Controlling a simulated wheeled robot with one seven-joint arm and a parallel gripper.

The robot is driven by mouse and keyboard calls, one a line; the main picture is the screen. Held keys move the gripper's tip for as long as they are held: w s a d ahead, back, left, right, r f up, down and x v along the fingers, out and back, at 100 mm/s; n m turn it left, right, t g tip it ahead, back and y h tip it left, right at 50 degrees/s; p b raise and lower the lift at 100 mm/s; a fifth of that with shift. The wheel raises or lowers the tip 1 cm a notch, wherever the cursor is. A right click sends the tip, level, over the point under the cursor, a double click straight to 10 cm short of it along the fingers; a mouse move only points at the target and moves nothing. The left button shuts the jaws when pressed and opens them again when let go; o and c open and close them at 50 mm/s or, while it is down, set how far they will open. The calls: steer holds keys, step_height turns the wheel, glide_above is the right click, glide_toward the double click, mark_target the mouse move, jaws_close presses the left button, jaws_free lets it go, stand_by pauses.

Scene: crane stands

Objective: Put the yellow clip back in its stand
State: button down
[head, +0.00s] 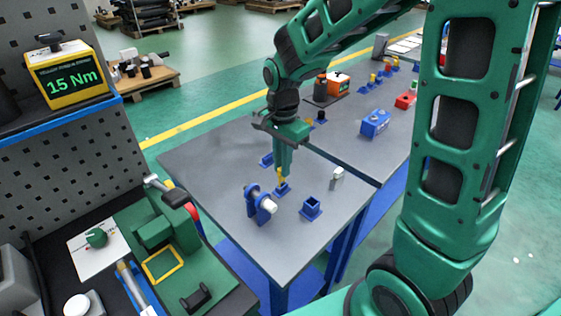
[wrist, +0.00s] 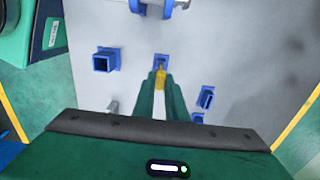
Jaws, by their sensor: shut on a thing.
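My gripper (head: 282,169) is shut on the yellow clip (head: 281,178) and points down over the grey table. The clip's lower end is at a small blue stand (head: 282,190), right under the fingertips. In the wrist view, the yellow clip (wrist: 160,79) shows between my green fingertips (wrist: 160,84), and the blue stand (wrist: 161,59) lies just beyond it. The clip looks lined up with the stand. I cannot tell whether its end is inside the stand or just above it. My fingers hide part of the clip.
An empty square blue holder (head: 311,209) and a blue stand with a grey cylinder (head: 262,204) are close by. A pale upright part (head: 336,177) stands to the right. Another blue holder (head: 266,160) is behind. A blue box (head: 375,123) lies farther back.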

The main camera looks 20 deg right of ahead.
steer(key=shift+f, duration=0.75)
steer(key=c, duration=1.7)
jaws_free()
steer(key=shift+r, duration=2.45)
step_height(320, 180, up, 11)
steer(key=s+d+f+n, duration=0.2)
steer(key=s+d, duration=0.3)
steer(key=s, duration=0.3)
steer(key=s+d+f+n, duration=0.2)
steer(key=s+d+f, duration=0.1)
steer(key=s+d, duration=0.3)
steer(key=s+d+f+n, duration=0.2)
steer(key=s+d, duration=0.4)
steer(key=s, duration=0.4)
steer(key=shift+s+d+f+n, duration=0.15)
steer(key=shift+f+n, duration=0.1)
steer(key=shift+n, duration=0.25)
